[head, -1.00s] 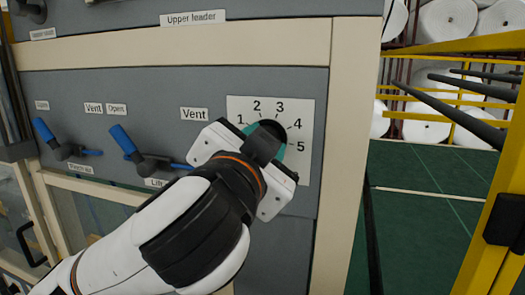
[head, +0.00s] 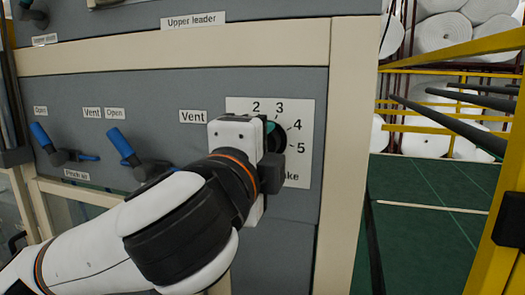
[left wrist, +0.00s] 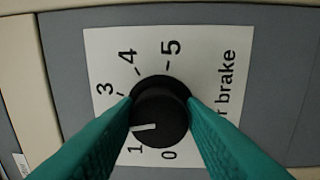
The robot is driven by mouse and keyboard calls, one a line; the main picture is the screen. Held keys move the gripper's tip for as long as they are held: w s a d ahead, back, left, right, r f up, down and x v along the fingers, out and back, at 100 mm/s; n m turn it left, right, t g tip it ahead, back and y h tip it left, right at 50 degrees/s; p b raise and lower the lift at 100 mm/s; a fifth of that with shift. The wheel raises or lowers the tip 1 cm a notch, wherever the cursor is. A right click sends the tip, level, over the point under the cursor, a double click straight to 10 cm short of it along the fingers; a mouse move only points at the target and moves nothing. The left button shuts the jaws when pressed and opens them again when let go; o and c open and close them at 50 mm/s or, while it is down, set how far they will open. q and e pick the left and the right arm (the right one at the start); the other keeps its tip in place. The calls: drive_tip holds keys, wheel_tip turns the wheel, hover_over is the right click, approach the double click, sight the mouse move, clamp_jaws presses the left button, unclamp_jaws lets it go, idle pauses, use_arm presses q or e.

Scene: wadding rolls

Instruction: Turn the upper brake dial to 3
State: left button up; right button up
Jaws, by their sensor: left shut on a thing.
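The upper brake dial is a round black knob (left wrist: 160,108) with a white pointer mark, on a white scale plate (left wrist: 105,55) lettered "brake". In the left wrist view the mark points left, close to 1 and toward the side where 2 is hidden behind a finger; 0, 1, 3, 4 and 5 show. My left gripper (left wrist: 160,112) has its green fingers on both sides of the knob, shut on it. In the head view my left gripper (head: 270,138) covers most of the dial and part of the plate (head: 305,112).
Two blue-handled levers (head: 41,137) (head: 121,146) stick out of the grey panel (head: 190,85) to the left. A cream frame post (head: 345,150) edges the panel. On the right are yellow rails (head: 455,70), white rolls (head: 440,30) and green floor (head: 415,230).

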use_arm(q)
drive_tip(key=shift+f+m+b, duration=0.15)
drive_tip(key=shift+m, duration=1.4)
drive_tip(key=shift+f+m+b, duration=0.1)
drive_tip(key=shift+m+b, duration=0.05)
drive_tip(key=shift+m, duration=1.4)
drive_tip(key=o, duration=1)
drive_tip(key=shift+s+r, duration=0.1)
drive_tip(key=b+v, duration=0.5)
drive_tip(key=v, duration=0.7)
drive_tip(key=shift+b, duration=0.3)
